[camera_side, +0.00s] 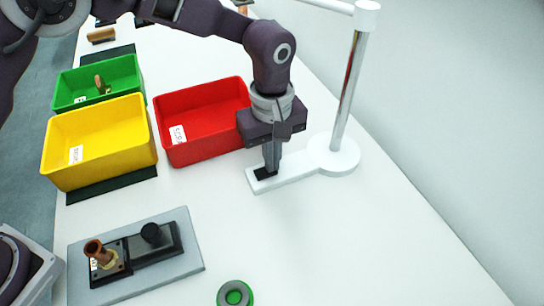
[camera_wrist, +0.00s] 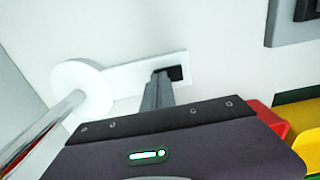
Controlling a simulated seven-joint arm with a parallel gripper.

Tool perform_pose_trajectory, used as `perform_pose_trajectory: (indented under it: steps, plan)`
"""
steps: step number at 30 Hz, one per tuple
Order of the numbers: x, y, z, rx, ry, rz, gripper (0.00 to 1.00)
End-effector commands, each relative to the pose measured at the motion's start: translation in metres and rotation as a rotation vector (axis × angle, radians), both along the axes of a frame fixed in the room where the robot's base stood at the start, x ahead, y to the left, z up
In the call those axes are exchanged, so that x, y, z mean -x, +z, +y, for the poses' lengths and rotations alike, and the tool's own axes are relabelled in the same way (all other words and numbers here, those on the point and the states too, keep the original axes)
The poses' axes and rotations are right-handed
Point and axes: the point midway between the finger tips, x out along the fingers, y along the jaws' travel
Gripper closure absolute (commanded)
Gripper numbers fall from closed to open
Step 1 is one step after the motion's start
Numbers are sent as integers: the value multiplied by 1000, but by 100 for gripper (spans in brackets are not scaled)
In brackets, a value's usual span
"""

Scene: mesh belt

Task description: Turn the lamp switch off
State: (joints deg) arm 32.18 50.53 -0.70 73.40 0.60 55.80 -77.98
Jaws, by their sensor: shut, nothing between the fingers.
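The lamp (camera_side: 330,150) has a white round base, a chrome pole and a white arm at the top, and stands right of my gripper in the side view. A white strip runs from its base and carries a black switch (camera_side: 262,174) at its end. In the wrist view the switch (camera_wrist: 175,73) is partly hidden by my fingertips. My gripper (camera_side: 271,168) is shut and empty, pointing down with its tips at the switch. I cannot tell whether the tips press it or which way it is tipped. In the wrist view my gripper (camera_wrist: 160,76) covers the switch's left part.
A red bin (camera_side: 205,140), a yellow bin (camera_side: 100,160) and a green bin (camera_side: 125,75) stand to the left. A grey plate (camera_side: 190,250) with a black fixture and a copper part lies in front. A green ring (camera_side: 235,293) lies near the front. The table right of it is clear.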

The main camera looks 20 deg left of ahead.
Motion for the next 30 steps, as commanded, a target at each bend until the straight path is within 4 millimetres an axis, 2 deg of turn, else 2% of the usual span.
perform_pose_trajectory:
  steps: [17,30]
  plan:
    - [0,-4,0,-1,-1,2,100]
    - [11,2,10,-1,0,2,100]
